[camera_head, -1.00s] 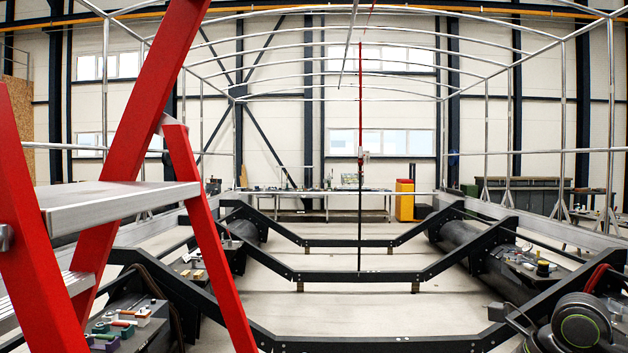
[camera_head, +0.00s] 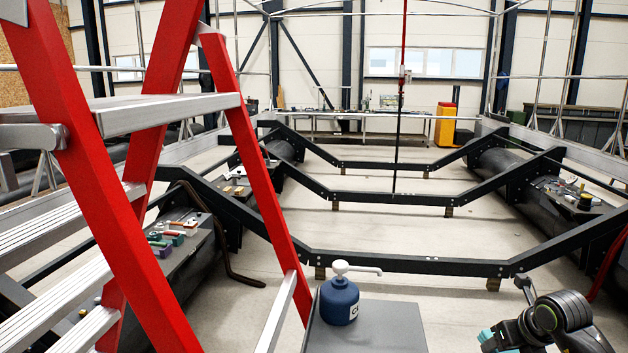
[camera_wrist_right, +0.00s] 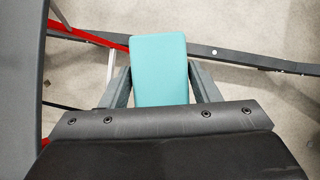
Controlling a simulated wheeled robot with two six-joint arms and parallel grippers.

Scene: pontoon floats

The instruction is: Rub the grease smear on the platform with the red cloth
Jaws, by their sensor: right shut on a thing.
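My right gripper (camera_wrist_right: 160,85) is shut on a teal block-like thing (camera_wrist_right: 159,68), which sits between its two fingers in the right wrist view. In the head view the teal thing (camera_head: 487,336) shows at the lower right beside my right arm. I cannot make out a red cloth or a grease smear in either view. A grey flat surface (camera_head: 395,325) is at the bottom centre of the head view; I cannot tell whether it is the platform. My left gripper is not in view.
A blue pump bottle (camera_head: 340,300) stands on the grey surface. A red stepladder (camera_head: 255,170) fills the left side. Dark cross beams (camera_head: 410,265) span the floor between the floats. Small items lie on the left float's top (camera_head: 170,240). Open pale floor lies between the beams.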

